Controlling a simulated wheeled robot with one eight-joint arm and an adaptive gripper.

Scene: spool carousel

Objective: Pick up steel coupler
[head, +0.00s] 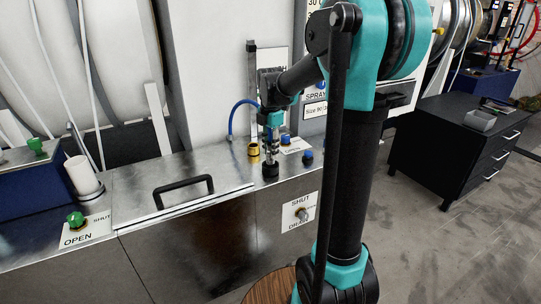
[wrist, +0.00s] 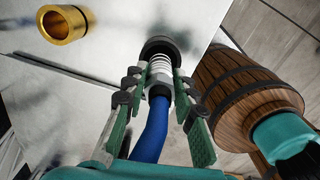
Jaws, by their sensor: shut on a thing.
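The steel coupler (wrist: 158,72) shows in the wrist view as a silver ribbed body with a wide black collar at its far end and a blue hose (wrist: 150,135) at its near end. My gripper (wrist: 160,88) has its green-padded fingers on both sides of the coupler and is shut on it. In the head view my gripper (head: 270,132) points down over the steel bench, with the coupler (head: 270,158) upright below it. The fingers partly hide the coupler. I cannot tell whether its black lower end touches the bench.
A brass ring fitting (head: 253,149) stands just left of the coupler; it also shows in the wrist view (wrist: 44,28). A blue knob (head: 307,156) is to the right. A black-handled lid (head: 184,198) lies left. A black drawer cabinet (head: 455,150) stands far right.

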